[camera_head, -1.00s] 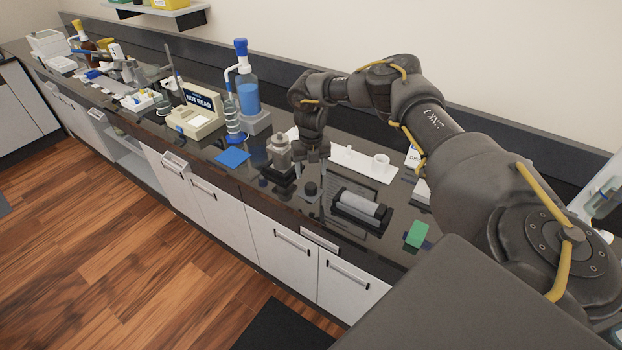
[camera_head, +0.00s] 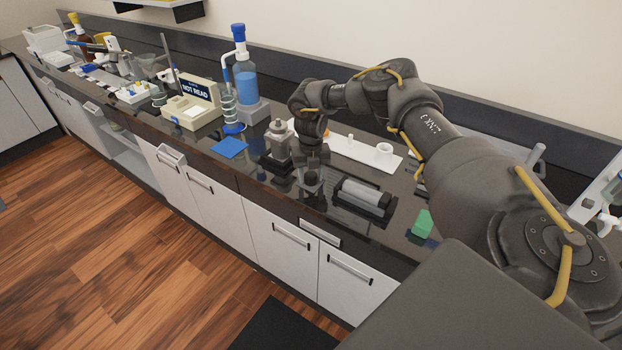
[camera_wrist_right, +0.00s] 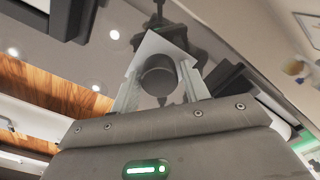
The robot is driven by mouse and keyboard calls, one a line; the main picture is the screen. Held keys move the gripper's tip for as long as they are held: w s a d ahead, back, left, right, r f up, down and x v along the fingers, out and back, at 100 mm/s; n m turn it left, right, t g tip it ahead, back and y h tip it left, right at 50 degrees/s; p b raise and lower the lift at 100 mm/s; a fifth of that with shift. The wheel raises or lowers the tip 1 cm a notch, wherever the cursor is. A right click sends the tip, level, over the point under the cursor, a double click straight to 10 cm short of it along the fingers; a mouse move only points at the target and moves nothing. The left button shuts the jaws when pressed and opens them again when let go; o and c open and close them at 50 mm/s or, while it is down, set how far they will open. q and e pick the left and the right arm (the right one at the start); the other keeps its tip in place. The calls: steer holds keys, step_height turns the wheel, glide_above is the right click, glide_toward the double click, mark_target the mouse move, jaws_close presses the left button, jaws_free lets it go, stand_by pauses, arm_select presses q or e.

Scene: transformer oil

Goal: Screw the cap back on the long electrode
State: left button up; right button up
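My right gripper (camera_head: 312,186) points down at the front of the counter, its fingers on either side of a small dark round cap (camera_wrist_right: 158,76). The cap is mostly hidden by the gripper in the head view. Left of the gripper, a grey metal bottle-like piece (camera_head: 278,136) stands upright on a black base. Right of it, a grey cylinder (camera_head: 361,194) lies in a black cradle. I cannot tell which piece is the long electrode. My left gripper is out of view.
A white tray (camera_head: 352,152) with a small white cup (camera_head: 384,151) lies behind the gripper. A green block (camera_head: 423,223) is at the right, a blue square (camera_head: 230,147) at the left. A blue-capped bottle (camera_head: 244,84) and a beige instrument (camera_head: 190,108) stand further left.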

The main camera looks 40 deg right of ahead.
mark_target(311, 174)
steer(key=c, duration=0.6)
steer(key=shift+r+p, duration=2.25)
steer(key=shift+r, duration=0.3)
